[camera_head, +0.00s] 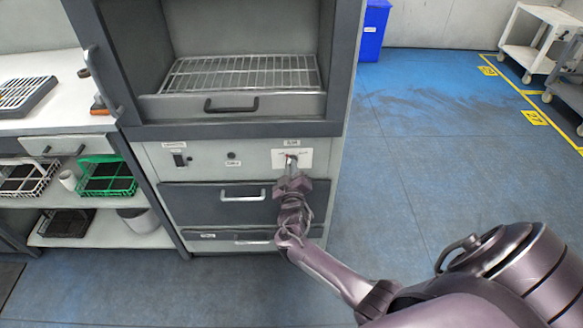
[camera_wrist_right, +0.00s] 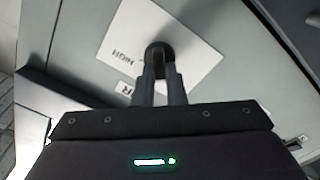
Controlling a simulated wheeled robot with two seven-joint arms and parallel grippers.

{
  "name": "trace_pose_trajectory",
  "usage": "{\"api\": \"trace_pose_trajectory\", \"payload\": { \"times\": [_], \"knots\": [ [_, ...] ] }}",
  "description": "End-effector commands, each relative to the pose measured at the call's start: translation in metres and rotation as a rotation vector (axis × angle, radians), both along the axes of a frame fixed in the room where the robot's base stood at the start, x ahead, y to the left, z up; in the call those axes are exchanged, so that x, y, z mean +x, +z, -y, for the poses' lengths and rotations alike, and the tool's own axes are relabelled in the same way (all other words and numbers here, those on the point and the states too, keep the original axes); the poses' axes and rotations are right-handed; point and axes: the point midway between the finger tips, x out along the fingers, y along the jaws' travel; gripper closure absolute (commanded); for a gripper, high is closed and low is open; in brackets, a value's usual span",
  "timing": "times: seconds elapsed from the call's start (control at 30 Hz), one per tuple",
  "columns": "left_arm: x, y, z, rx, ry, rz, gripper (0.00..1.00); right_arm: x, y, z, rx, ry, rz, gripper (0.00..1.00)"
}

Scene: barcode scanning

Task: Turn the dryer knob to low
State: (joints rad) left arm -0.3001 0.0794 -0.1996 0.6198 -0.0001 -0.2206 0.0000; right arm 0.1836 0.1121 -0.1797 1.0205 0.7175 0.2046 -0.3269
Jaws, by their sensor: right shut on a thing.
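The dryer (camera_head: 215,155) stands in the middle of the head view, with a grey control panel below its rack opening. The dark round knob (camera_wrist_right: 158,56) sits on a white label plate (camera_head: 306,158) at the right of that panel. The word HIGH on the plate is readable in the right wrist view. My right gripper (camera_head: 291,164) is at the plate, and its fingers (camera_wrist_right: 160,80) are shut on the knob. The fingers hide part of the knob, so its pointing direction is unclear. My left gripper is not in view.
Left of the knob are a black switch (camera_head: 179,160) and a small round button (camera_head: 231,155). Drawers with handles (camera_head: 243,197) lie below the panel. A shelf bench (camera_head: 60,135) with baskets adjoins the dryer's left. Blue floor (camera_head: 420,170) to the right is open.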

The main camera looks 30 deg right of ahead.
Motion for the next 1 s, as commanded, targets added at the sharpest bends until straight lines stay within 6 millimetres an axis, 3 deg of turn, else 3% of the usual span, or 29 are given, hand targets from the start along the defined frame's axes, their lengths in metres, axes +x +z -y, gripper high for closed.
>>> {"api": "trace_pose_trajectory", "payload": {
  "times": [0.8,0.83,1.0],
  "knots": [
    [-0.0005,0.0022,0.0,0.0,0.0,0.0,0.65,-0.0003,-0.002,-0.0005,-0.098,0.0,-0.064,1.0],
    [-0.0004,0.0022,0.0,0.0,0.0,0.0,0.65,-0.0002,-0.002,-0.0006,-0.098,0.0,-0.064,0.85],
    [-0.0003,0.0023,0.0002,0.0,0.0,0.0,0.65,-0.0001,-0.0016,-0.0006,-0.097,0.0,-0.061,0.67]
  ]
}}
